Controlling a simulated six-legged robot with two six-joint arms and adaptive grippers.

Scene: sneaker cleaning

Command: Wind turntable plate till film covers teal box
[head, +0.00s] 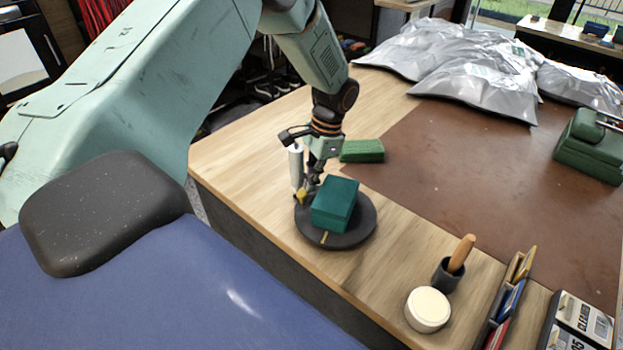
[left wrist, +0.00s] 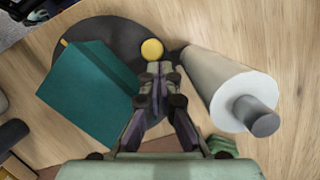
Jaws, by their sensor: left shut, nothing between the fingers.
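The teal box (head: 335,204) sits on the dark round turntable plate (head: 350,238) near the table's left edge. It also shows in the left wrist view (left wrist: 92,92), with the plate (left wrist: 120,32) under it. A white film roll (head: 296,166) stands upright beside the plate; in the left wrist view the roll (left wrist: 225,85) is right of my fingers. A yellow knob (left wrist: 152,49) is on the plate's rim. My left gripper (head: 314,184) is shut and empty, its tips (left wrist: 160,70) close to the knob; whether they touch it I cannot tell. No film shows on the box. My right gripper is not in view.
A green block (head: 362,151) lies behind the plate. Silver bags (head: 470,80) lie at the back. The brown mat (head: 500,170) is mostly clear.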

